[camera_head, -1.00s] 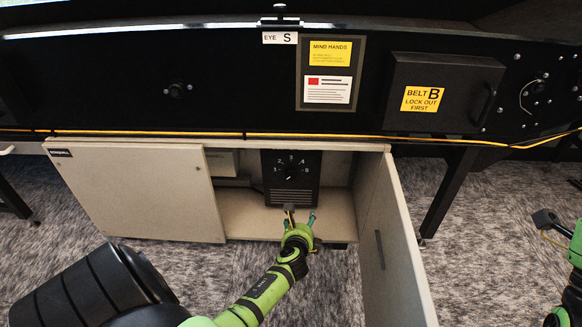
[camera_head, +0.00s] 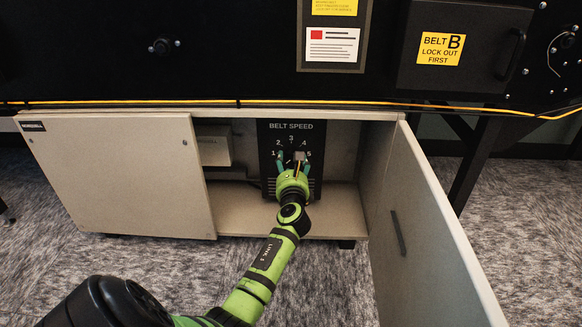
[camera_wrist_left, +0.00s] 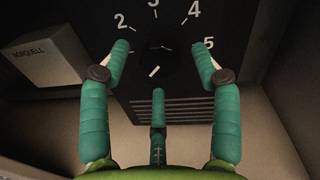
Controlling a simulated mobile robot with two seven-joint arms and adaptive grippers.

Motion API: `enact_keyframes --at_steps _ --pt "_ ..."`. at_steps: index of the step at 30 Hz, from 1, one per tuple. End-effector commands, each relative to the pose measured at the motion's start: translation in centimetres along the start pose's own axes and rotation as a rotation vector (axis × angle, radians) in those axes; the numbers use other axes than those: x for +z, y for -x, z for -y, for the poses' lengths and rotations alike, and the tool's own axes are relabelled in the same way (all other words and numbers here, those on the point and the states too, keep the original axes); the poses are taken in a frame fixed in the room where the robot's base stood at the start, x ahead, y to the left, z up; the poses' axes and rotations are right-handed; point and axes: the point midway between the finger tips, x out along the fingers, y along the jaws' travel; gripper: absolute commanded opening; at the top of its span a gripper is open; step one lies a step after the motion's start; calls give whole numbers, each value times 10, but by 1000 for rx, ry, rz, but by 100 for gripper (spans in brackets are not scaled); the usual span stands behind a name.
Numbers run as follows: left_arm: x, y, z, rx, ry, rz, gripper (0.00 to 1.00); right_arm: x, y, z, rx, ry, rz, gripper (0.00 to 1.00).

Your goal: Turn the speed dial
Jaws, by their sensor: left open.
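The black belt speed panel (camera_head: 267,170) stands inside the open cabinet, with numbers 1 to 5 in an arc. The dark round speed dial (camera_wrist_left: 155,68) shows in the left wrist view below the numbers, with a white mark on its lower part. In the head view my gripper mostly covers it. My left gripper (camera_head: 292,163) reaches into the cabinet in front of the panel. Its teal fingers are open, two above on either side of the dial and one below. I cannot tell whether any finger touches the dial. My right gripper is not in view.
The cabinet (camera_head: 120,170) has a closed left panel, and its right door (camera_head: 425,225) stands open beside my arm. A pale box (camera_head: 213,148) marked Norquell sits inside, left of the panel. A yellow-orange cable (camera_head: 180,101) runs above the cabinet. The carpet in front is clear.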

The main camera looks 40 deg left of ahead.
Motion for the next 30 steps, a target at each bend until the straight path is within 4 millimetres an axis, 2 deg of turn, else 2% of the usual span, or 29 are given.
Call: enact_keyframes --at_steps 1,6,14,15,19,30 --pt "-3 -8 -1 0 0 2 63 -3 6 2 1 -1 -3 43" --pt "-2 -21 0 -1 1 0 63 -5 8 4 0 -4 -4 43" --pt "0 -23 0 -1 0 -1 63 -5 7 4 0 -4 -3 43" --pt "0 -23 0 -1 0 -1 59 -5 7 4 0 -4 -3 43" --pt "0 -22 0 -1 1 -1 8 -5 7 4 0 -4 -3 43" --pt "1 -23 0 0 25 -1 8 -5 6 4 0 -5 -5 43"
